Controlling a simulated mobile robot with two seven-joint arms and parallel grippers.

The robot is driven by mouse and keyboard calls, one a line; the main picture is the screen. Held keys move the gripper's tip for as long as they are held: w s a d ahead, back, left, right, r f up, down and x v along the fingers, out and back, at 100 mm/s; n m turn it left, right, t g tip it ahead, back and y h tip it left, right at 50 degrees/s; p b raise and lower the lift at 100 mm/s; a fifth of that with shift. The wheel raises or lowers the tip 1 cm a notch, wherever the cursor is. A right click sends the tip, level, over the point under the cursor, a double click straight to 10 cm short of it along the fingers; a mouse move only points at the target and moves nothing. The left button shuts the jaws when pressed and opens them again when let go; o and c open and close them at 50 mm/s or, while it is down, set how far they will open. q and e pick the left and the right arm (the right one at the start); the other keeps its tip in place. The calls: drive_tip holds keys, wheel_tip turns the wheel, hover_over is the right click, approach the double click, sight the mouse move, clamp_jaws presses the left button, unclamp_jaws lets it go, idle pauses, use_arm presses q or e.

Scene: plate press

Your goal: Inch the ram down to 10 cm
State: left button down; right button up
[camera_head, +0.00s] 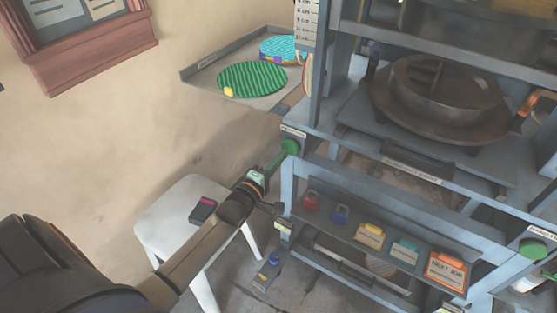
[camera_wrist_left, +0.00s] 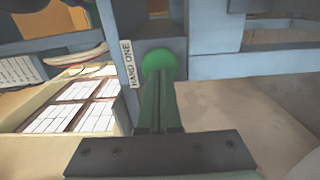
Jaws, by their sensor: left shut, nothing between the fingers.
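My left gripper (camera_head: 284,153) is shut and empty, its fingertips at the green button (camera_head: 290,147) on the press's left front post. In the left wrist view the closed fingers (camera_wrist_left: 161,85) overlap the lower part of the green button (camera_wrist_left: 159,62), beside a label reading "HAND ONE" (camera_wrist_left: 127,64). I cannot tell whether the button is pressed in. A second green button (camera_head: 533,248) is on the right front post. A scale marked in cm (camera_head: 307,20) stands at the upper left of the press. A round dark metal piece (camera_head: 440,88) sits on the press bed; the ram's height is unclear.
A grey tray (camera_head: 190,75) holding green and blue ribbed discs is left of the press. A white stool (camera_head: 160,235) with a dark device stands below my left arm. A sloped panel (camera_head: 330,225) with padlocks and coloured tags is under the bed.

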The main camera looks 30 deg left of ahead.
use_arm(q)
drive_tip(key=shift+w+b, duration=0.3)
drive_tip(key=shift+w, duration=0.55)
use_arm(e)
drive_tip(key=shift+a+f, duration=0.1)
drive_tip(key=shift+f, duration=0.2)
use_arm(q)
drive_tip(key=shift+s+p, duration=0.2)
drive_tip(key=shift+p, duration=0.15)
use_arm(e)
drive_tip(key=shift+r, duration=0.3)
drive_tip(key=shift+c, duration=0.3)
drive_tip(key=shift+s, duration=0.1)
drive_tip(key=c, duration=0.6)
drive_tip(key=shift+w+d, duration=0.3)
clamp_jaws()
drive_tip(key=n+t+h, duration=0.3)
drive_tip(key=n+t, duration=0.6)
drive_tip(key=n, duration=0.6)
approach(533, 253)
drive_tip(key=shift+w, duration=2.05)
